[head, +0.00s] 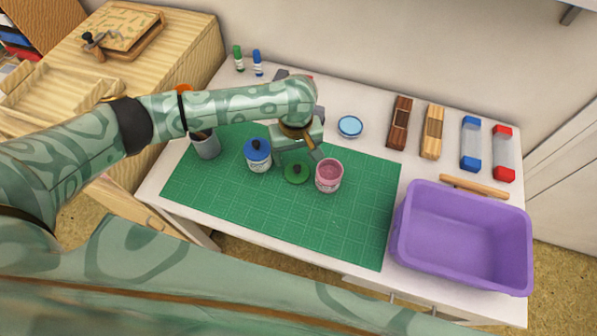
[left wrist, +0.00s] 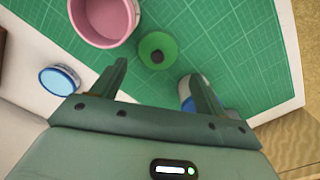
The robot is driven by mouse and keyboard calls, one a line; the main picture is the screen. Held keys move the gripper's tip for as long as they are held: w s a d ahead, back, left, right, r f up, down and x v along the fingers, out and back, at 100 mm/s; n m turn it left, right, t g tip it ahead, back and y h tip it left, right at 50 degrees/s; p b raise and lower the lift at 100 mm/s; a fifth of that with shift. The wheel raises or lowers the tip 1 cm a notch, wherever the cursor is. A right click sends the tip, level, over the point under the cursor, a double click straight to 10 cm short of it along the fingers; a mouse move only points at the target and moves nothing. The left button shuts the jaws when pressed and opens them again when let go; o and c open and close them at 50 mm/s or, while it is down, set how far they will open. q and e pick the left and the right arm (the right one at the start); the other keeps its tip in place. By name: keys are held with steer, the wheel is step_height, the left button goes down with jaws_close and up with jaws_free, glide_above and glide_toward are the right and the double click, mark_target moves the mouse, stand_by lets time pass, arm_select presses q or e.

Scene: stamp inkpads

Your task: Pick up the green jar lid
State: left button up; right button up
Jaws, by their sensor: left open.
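The green jar lid (head: 297,173) is a flat disc with a dark knob, lying on the green cutting mat (head: 350,230). It lies between a blue-lidded jar (head: 258,155) and an open pink jar (head: 329,175). In the left wrist view the lid (left wrist: 157,51) shows just beyond and between the two fingers. My left gripper (head: 296,160) is open and empty, above and close behind the lid; it also shows in the left wrist view (left wrist: 160,78). My right gripper is not in view.
A purple bin (head: 462,238) stands at the right, with a wooden stick (head: 473,187) behind it. A grey cup (head: 206,144) stands at the left. A blue dish (head: 350,126) and several stamp blocks (head: 433,132) line the back. The mat's front is clear.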

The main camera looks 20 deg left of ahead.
mark_target(297, 169)
arm_select(q)
step_height(297, 169, down, 2)
steer(key=shift+f+b, duration=0.35)
steer(key=shift+b, duration=0.1)
steer(key=f+b, duration=0.3)
steer(key=f, duration=0.2)
steer(key=shift+d+b, duration=0.2)
steer(key=shift+b, duration=0.15)
steer(key=shift+r, duration=0.15)
steer(key=shift+c, duration=0.3)
steer(key=c, duration=0.7)
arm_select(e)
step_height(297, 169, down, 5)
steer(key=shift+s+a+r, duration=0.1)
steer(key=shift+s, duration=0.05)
